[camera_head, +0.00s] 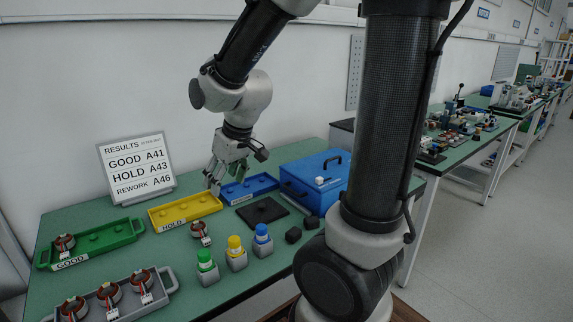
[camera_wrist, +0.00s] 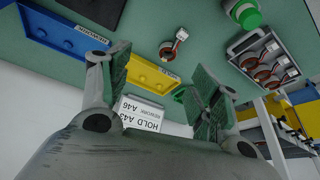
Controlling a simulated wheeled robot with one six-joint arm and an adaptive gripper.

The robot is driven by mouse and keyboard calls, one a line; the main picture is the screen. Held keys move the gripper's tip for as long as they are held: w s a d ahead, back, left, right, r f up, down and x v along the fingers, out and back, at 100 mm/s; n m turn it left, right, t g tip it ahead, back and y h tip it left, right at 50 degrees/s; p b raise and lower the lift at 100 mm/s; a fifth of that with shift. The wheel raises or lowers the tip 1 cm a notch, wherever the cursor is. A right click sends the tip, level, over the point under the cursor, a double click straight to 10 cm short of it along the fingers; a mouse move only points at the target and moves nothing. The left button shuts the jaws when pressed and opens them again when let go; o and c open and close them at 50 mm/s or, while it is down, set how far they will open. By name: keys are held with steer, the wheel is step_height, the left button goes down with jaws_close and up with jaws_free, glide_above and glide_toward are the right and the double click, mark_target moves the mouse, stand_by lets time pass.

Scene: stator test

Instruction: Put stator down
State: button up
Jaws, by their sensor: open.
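A copper-and-white stator (camera_head: 199,229) with a white tag lies on the green table in front of the yellow HOLD tray (camera_head: 207,208); it also shows in the wrist view (camera_wrist: 168,50). Another stator (camera_head: 65,242) sits in the green GOOD tray (camera_head: 118,237). Three stators (camera_head: 110,293) are in the grey tray (camera_head: 169,288) at front left. The blue tray (camera_head: 262,183) shows no stator. My gripper (camera_head: 213,180) hangs above the table near the yellow and blue trays. Its fingers (camera_wrist: 157,85) are apart with nothing between them.
A results sign (camera_head: 137,166) stands behind the trays against the wall. A blue toolbox (camera_head: 318,180) and a dark square pad (camera_head: 262,210) are at right. Green, yellow and blue-topped blocks (camera_head: 236,254) stand along the front. Some green table is bare between them.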

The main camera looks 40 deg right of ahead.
steer(key=s+d+r+m, duration=0.1)
steer(key=s+d+r, duration=0.2)
steer(key=s, duration=0.3)
steer(key=s+d+r+m+h, duration=0.1)
steer(key=s+d+r, duration=0.1)
steer(key=s, duration=0.3)
steer(key=s+d+r+m, duration=0.1)
steer(key=s+d+r, duration=0.2)
steer(key=s, duration=0.3)
steer(key=shift+s+d+r, duration=0.3)
steer(key=shift+d+r, duration=0.05)
steer(key=shift+d, duration=0.1)
steer(key=shift+o, duration=0.4)
steer(key=shift+a, duration=0.1)
